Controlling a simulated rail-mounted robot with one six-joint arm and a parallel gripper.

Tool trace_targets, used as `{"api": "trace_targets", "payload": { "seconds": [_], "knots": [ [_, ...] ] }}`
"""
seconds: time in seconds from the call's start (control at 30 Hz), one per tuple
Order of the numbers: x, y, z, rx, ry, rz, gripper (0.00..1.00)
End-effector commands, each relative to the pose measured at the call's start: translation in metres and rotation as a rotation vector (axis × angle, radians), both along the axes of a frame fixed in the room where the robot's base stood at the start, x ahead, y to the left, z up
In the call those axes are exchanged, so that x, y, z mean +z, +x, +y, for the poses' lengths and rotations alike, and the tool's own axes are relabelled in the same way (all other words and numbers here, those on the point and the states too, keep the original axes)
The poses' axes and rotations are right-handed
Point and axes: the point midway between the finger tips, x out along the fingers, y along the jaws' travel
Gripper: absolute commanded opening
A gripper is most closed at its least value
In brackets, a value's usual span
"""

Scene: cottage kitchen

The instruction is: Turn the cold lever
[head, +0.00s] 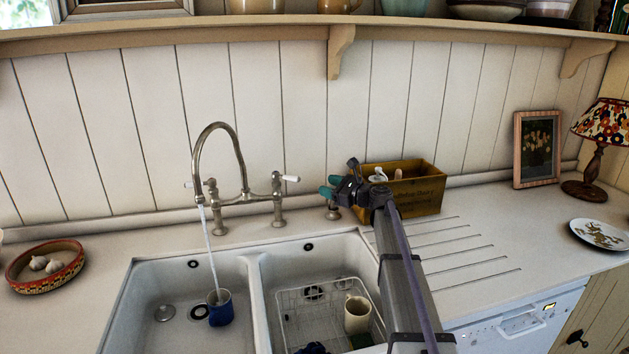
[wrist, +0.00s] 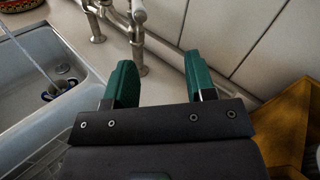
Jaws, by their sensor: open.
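A metal bridge tap (head: 226,142) stands behind the double sink, with water running from its spout. Its right lever (head: 290,178) has a white handle pointing right; it also shows near the top of the wrist view (wrist: 138,11). Its left lever (head: 190,184) is small and partly behind the water and spout. I cannot read hot or cold marks on either. My gripper (head: 328,186) is open and empty, a short way right of the right lever, with its green fingers pointing left. In the wrist view, the fingers (wrist: 160,78) stand apart, with the tap beyond them.
A blue mug (head: 220,309) stands under the water in the left basin. A rack with a cream mug (head: 357,314) sits in the right basin. A wooden box (head: 418,190) with bottles stands close behind my gripper. A garlic bowl (head: 45,267) is at left.

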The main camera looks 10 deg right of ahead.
Motion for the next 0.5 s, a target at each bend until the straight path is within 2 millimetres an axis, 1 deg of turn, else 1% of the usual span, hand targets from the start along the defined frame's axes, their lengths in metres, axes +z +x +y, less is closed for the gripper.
{"api": "trace_targets", "payload": {
  "seconds": [0.03, 0.1, 0.27, 0.37, 0.47, 0.5],
  "knots": [
    [0.004, -0.004, 0.005, 0.040, 0.041, 0.009, 0.51],
    [0.006, -0.010, 0.010, 0.077, 0.071, 0.026, 0.51],
    [0.006, -0.009, 0.012, 0.083, 0.079, 0.038, 0.51],
    [0.006, 0.000, 0.021, 0.084, 0.078, 0.038, 0.51],
    [0.006, 0.014, 0.036, 0.084, 0.077, 0.038, 0.51],
    [0.006, 0.021, 0.043, 0.085, 0.078, 0.037, 0.51]
  ]
}}
